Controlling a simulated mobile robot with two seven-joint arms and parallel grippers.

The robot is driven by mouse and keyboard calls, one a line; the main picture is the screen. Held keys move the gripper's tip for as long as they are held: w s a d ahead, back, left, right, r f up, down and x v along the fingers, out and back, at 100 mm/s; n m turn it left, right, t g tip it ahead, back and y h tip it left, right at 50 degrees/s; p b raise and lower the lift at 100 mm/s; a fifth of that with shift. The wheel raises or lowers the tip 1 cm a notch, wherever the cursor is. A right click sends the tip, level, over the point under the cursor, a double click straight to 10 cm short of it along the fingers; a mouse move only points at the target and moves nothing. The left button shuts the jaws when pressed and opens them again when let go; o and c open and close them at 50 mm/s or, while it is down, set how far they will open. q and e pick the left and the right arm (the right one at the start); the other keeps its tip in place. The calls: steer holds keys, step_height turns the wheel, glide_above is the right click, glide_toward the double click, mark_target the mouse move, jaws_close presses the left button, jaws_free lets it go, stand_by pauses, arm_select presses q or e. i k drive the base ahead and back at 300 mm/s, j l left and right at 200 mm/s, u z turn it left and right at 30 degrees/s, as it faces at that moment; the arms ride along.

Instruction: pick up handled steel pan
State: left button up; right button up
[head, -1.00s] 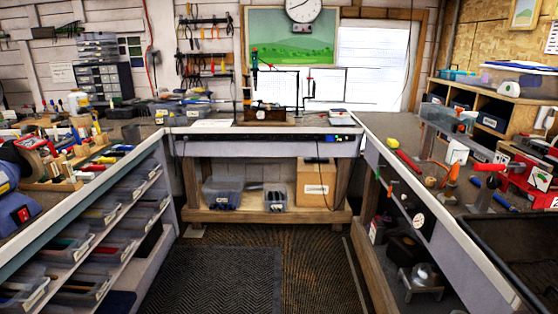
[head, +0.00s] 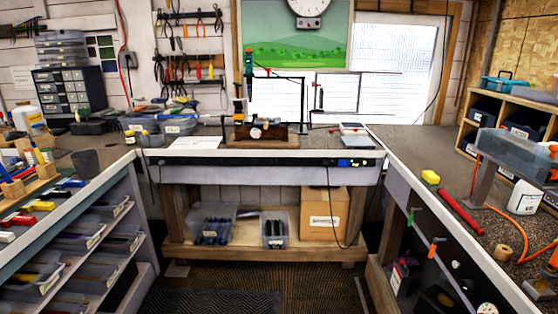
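I cannot make out a handled steel pan in the head view. Neither of my grippers is in view, and no part of my arms shows.
A back workbench (head: 262,175) stands ahead, with clear bins (head: 210,230) and a cardboard box (head: 322,216) on its low shelf. A left bench with drawers (head: 70,235) and a right bench (head: 440,170) flank open floor (head: 262,275). A red tool (head: 459,212) lies on the right bench.

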mark_target(266, 123)
steer(key=i, duration=2.8)
steer(key=i+z, duration=0.1)
steer(key=z, duration=0.35)
